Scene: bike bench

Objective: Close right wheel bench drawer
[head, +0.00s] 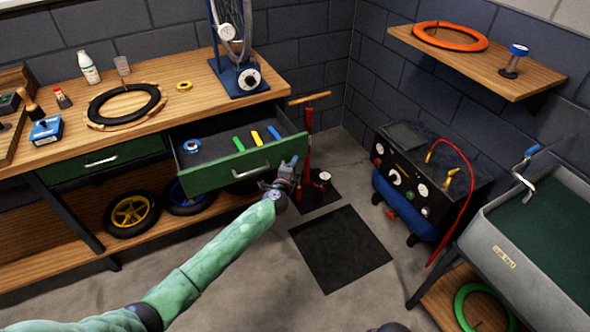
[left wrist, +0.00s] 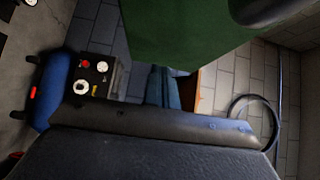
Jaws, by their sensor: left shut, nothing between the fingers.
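The right wheel bench drawer (head: 238,168) stands pulled out from under the bench top in the head view. It has a green front with a pale bar handle (head: 251,170). In the left wrist view a green panel (left wrist: 185,30), apparently the drawer front, fills the top middle.
The left drawer (head: 100,160) is shut. The wooden bench top (head: 190,82) carries a tyre, bottle and truing stand. A red pump (head: 309,150) stands right of the open drawer. A dark compressor unit (head: 425,180) and grey basin (head: 530,235) are at right. The floor around the black mat (head: 340,247) is mostly clear.

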